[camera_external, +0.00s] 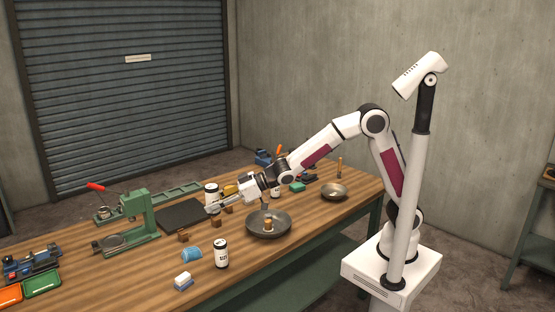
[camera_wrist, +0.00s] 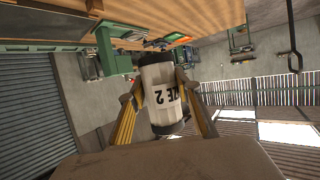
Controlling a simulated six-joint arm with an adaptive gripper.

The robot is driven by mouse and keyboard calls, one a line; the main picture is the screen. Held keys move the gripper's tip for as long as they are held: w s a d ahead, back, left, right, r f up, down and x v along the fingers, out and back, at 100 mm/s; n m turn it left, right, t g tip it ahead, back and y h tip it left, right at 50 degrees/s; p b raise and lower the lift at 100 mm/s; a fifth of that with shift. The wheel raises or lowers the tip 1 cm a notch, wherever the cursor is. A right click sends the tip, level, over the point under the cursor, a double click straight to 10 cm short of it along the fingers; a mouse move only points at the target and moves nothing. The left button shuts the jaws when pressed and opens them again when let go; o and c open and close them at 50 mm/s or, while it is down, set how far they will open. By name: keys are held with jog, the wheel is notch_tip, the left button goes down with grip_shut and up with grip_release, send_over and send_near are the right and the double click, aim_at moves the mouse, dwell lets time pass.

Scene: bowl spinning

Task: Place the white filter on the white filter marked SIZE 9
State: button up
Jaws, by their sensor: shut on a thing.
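My gripper (camera_external: 212,206) extends to the left over the table. In the wrist view my gripper (camera_wrist: 162,100) is shut on a white filter (camera_wrist: 160,85) with dark ends. Its label appears inverted and reads "ZE 2", the rest hidden. In the external view the held filter appears to be the upright white cylinder (camera_external: 211,193) at the fingertips. Another white filter (camera_external: 222,254) with a dark top stands upright near the front table edge. A further white cylinder (camera_external: 276,190) is partly hidden behind my arm. I cannot read the labels on these two.
A dark pan (camera_external: 286,231) holds a small brown object, near the front edge. A metal bowl (camera_external: 334,192) stands to its right. A green press (camera_external: 141,217), a black plate (camera_external: 180,212) and small brown blocks (camera_external: 183,236) are left.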

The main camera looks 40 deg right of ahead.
jog(key=s, duration=0.2)
jog(key=s+n+g, duration=0.1)
jog(key=shift+s+a+r+y, duration=0.1)
jog(key=shift+s+a+y, duration=0.25)
jog(key=shift+a+y, duration=0.05)
dwell(0.6)
send_over(221, 242)
jog(key=shift+a+f, duration=0.1)
jog(key=shift+f, duration=3.05)
jog(key=shift+f, duration=0.15)
jog(key=shift+f, duration=1.75)
jog(key=shift+f, duration=0.15)
